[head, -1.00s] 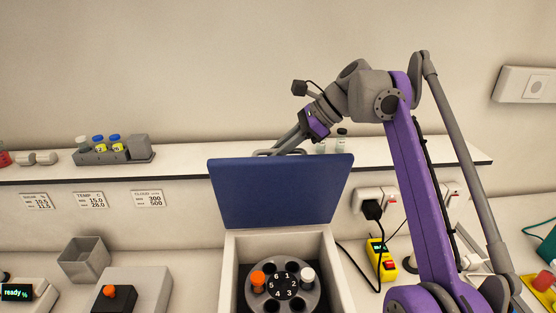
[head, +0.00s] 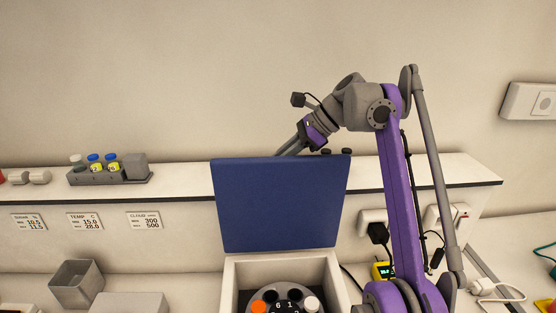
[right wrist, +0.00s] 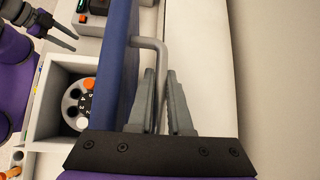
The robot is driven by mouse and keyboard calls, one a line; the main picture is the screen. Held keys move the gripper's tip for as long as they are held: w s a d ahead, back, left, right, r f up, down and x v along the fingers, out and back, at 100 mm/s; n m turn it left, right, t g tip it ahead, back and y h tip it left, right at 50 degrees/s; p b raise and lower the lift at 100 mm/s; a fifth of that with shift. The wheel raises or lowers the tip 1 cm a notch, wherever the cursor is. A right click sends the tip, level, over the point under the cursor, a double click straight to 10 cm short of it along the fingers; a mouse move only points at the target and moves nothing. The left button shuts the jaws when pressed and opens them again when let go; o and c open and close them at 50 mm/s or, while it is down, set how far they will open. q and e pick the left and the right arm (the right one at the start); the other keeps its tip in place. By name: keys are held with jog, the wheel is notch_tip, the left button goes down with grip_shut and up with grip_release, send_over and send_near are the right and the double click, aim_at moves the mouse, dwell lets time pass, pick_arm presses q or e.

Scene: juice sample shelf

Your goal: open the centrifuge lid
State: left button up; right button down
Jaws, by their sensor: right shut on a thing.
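The centrifuge (head: 238,275) is a pale box at the bottom middle of the head view, with its blue lid (head: 280,205) raised and nearly upright. Inside sits a numbered rotor (right wrist: 78,105), with an orange-capped tube (head: 258,307) and a white-capped tube (head: 311,304). My right gripper (right wrist: 162,75) is behind the lid, shut on the grey lid handle (right wrist: 150,42); in the head view the lid hides its fingertips. My left gripper (right wrist: 75,42) shows only in the right wrist view, at upper left, with its fingers apart and empty.
A white wall shelf (head: 185,180) runs behind the lid and my right gripper. It bears a rack (head: 108,178) with capped vials. A grey open bin (head: 76,285) stands left of the centrifuge. A yellow device (head: 383,271) and cables lie to the right.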

jog(key=c, duration=0.8)
grip_release()
jog(key=shift+w, duration=0.1)
jog(key=shift+c, duration=0.2)
